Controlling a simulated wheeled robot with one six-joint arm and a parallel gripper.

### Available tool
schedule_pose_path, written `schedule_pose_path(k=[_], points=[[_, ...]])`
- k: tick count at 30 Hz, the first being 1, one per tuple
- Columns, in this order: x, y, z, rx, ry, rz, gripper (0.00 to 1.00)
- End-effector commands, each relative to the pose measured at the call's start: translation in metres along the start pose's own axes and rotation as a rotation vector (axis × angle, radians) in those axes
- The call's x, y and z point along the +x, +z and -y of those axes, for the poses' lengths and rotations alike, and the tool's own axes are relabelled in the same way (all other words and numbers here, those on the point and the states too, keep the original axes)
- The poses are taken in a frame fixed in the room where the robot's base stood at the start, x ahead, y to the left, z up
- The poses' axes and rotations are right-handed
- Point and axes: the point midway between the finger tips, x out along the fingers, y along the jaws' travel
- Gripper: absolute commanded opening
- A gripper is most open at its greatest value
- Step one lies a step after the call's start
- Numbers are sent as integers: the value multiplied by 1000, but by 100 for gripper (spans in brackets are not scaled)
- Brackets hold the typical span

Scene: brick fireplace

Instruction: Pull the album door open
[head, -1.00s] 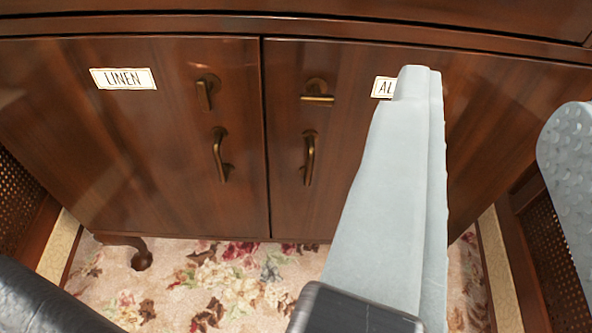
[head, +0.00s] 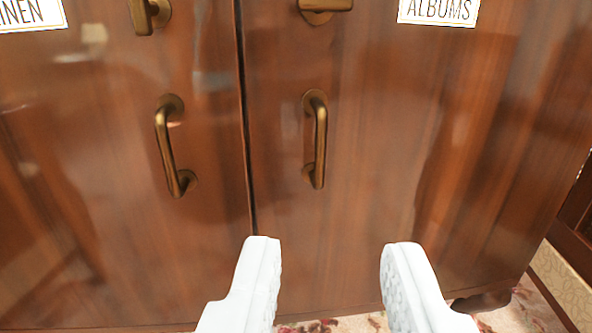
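The album door (head: 400,160) is the right-hand door of a brown wooden cabinet and carries an "ALBUMS" label (head: 438,11) at its top. It is closed, level with the other door at a narrow seam. Its brass bar handle (head: 320,140) stands upright near the seam. A brass turn handle (head: 322,6) sits above it, lying sideways and cut by the top edge of the view. My gripper (head: 325,250) is open and empty, its two pale fingers wide apart. The fingertips appear below the bar handle in the picture, apart from it.
The left door (head: 110,230), labelled "LINEN" (head: 30,14), has its own bar handle (head: 172,145) and a turn handle (head: 148,14) pointing down. A flowered carpet (head: 520,310) shows below the cabinet. A dark panel edge stands at far right.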

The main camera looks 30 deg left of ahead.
Motion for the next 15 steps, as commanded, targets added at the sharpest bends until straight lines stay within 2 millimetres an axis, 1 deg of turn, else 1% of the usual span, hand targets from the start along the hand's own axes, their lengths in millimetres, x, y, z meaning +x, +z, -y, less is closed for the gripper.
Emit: schedule_pose_path(k=[4, 7, 11, 15], points=[[5, 3, 1, 1, -3, -2, 31], [15, 3, 1, 1, -3, -2, 31], [36, 3, 2, 1, -3, -2, 31], [61, 2, 1, 1, -3, -2, 31]])
